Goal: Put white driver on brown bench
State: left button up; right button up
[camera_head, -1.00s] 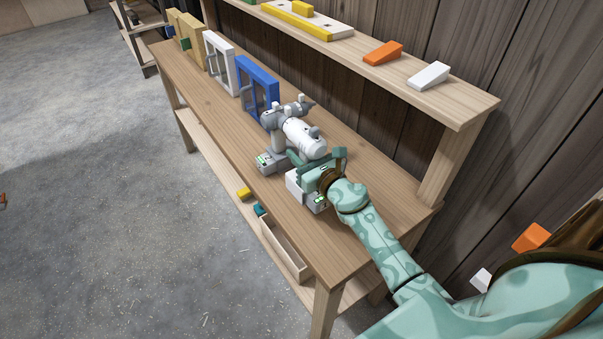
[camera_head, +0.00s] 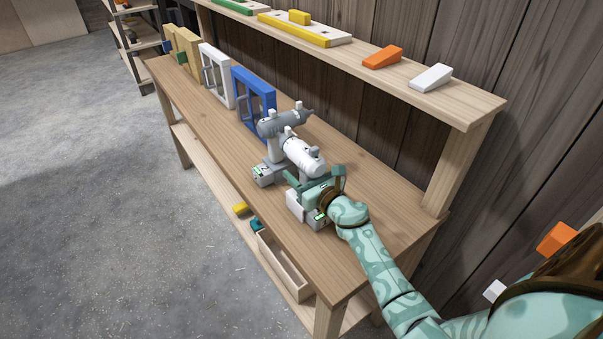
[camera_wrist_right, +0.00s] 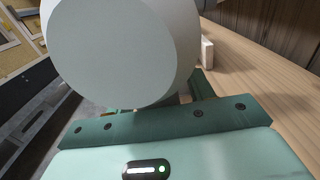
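The white driver (camera_head: 303,155) is upright over the brown bench (camera_head: 375,195), its body pointing toward the grey driver (camera_head: 284,122). Its white base (camera_head: 296,207) appears low at the bench's front edge; contact cannot be told. My right gripper (camera_head: 316,183) is at the white driver's handle, under the rear of its body. In the right wrist view the round white rear end (camera_wrist_right: 120,50) of the driver fills the upper middle and hides most of the handle and fingertips. Whether the fingers are closed on the handle is unclear. My left gripper is not in view.
The grey driver stands close beyond the white one. A blue frame (camera_head: 237,92) and white frame (camera_head: 205,72) stand farther left. A raised shelf (camera_head: 455,103) holds orange and white wedges. An open box (camera_head: 283,262) is below. The bench's right end is mostly clear.

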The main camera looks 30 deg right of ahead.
jog(key=s, duration=1.2)
jog(key=shift+d, duration=0.45)
jog(key=shift+w, duration=0.1)
